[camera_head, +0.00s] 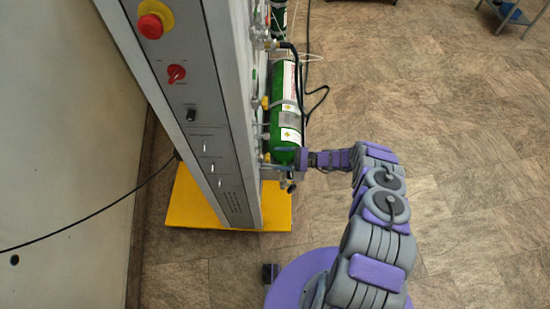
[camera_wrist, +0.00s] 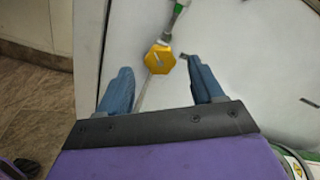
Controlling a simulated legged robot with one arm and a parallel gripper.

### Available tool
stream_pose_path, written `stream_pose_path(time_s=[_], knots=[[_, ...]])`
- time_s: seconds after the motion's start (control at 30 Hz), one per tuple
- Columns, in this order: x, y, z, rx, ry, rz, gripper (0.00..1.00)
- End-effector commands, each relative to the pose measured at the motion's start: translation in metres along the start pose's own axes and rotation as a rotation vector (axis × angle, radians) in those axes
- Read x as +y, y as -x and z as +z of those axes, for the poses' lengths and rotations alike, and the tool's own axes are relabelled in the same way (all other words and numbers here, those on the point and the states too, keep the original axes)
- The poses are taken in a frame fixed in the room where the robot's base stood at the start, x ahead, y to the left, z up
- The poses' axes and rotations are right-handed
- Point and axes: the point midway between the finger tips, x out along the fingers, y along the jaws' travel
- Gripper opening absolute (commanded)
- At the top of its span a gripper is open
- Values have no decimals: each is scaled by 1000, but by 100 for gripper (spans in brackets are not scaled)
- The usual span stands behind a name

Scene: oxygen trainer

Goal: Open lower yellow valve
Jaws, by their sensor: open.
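A yellow valve knob (camera_wrist: 159,59) with a light bar across its face is in the upper middle of the wrist view, on a thin pipe against a pale panel. My gripper (camera_wrist: 160,68) is open, with one blue finger on each side of the knob. Gaps show between the knob and both fingers; depth is hard to judge. In the head view my gripper (camera_head: 280,157) reaches the trainer's side near the bottom of a green cylinder (camera_head: 285,95). The fingers are too small there to make out clearly. A small yellow part (camera_head: 265,103) shows higher beside the cylinder.
The tall grey trainer cabinet (camera_head: 215,110) has a red emergency button (camera_head: 150,25) and stands on a yellow base (camera_head: 190,205). Black hoses (camera_head: 318,100) hang beside the cylinder. A green-handled fitting (camera_wrist: 181,5) is above the knob. Tiled floor at right is mostly clear.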

Motion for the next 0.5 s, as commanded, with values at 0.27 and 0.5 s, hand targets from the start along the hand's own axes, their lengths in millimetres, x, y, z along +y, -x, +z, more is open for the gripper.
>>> stream_pose_path(time_s=[0.27, 0.5], knots=[[0, 63, -3, 2, 3, -1, 67], [1, 114, -4, 1, 2, -2, 67]])
